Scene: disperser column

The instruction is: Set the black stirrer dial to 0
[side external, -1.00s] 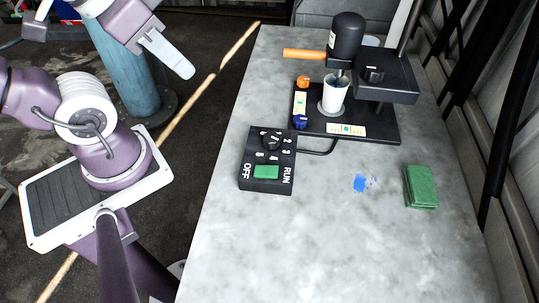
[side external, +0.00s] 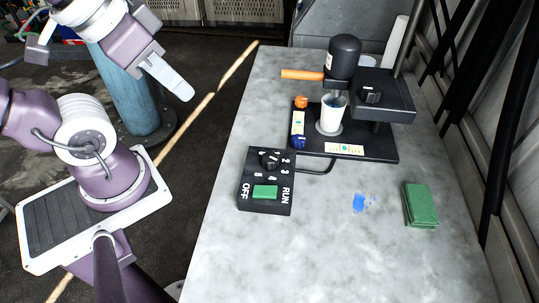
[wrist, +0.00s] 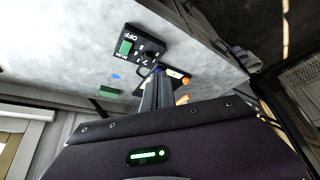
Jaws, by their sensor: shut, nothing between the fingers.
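The black control box (side external: 246,178) lies on the near left part of the table, with a black dial (side external: 269,160) ringed by white numbers and a green switch (side external: 265,192) between OFF and RUN. The dial's exact setting is too small to read. The box also shows in the wrist view (wrist: 150,36), where my fingers are in front of things beyond it. My gripper (side external: 186,92) is shut and empty, up and left of the box, beyond the table's left edge and apart from the dial. It also shows in the wrist view (wrist: 157,74).
Behind the box stands the stirrer stand with a black motor (side external: 344,58), an orange handle (side external: 301,74), a white cup (side external: 333,113) and another black knob (side external: 371,95). A green pad (side external: 420,204) and a blue smear (side external: 359,202) lie right. The front table (side external: 330,255) is clear.

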